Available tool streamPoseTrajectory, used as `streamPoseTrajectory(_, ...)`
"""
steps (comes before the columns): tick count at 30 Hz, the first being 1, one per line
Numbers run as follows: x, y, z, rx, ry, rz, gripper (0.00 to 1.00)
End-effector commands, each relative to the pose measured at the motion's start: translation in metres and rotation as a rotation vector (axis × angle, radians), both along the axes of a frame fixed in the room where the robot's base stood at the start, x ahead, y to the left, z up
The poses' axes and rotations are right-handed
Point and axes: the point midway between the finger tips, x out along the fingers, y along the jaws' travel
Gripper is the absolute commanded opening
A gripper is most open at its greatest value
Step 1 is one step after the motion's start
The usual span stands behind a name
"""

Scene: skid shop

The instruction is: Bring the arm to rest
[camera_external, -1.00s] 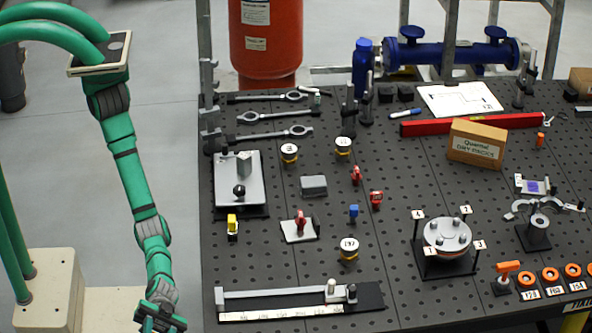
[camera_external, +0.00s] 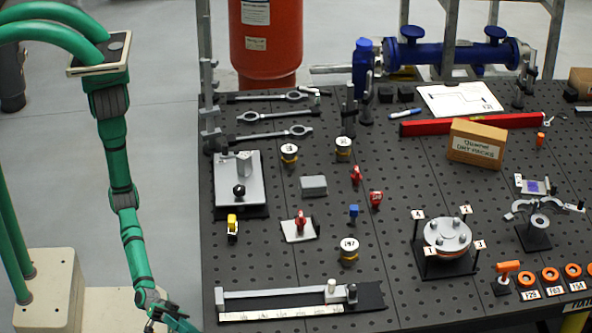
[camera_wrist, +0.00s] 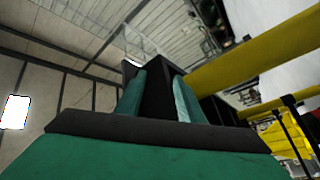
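My green arm hangs down at the left of the external view, beside the perforated black table (camera_external: 280,270). My gripper (camera_external: 172,320) is low at the bottom edge of that view, left of the table's near-left corner and partly cut off. In the wrist view, green and black parts of my gripper (camera_wrist: 155,95) point up toward a ceiling and wall. I see no object held, but the finger gap is not clear.
The table's left edge is close to my arm. On it are a long rail fixture (camera_external: 270,302), a grey plate fixture (camera_external: 225,195) and a round flanged part (camera_external: 448,238). A red cylinder (camera_external: 266,45) stands behind. A yellow beam (camera_wrist: 260,55) crosses the wrist view.

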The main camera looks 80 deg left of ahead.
Motion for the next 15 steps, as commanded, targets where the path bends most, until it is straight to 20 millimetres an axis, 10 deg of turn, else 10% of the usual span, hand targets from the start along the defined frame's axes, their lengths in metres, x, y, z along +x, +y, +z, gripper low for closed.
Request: streamPoseTrajectory(15,0.076,0.206,-0.012,0.291,-0.033,0.291,0.35)
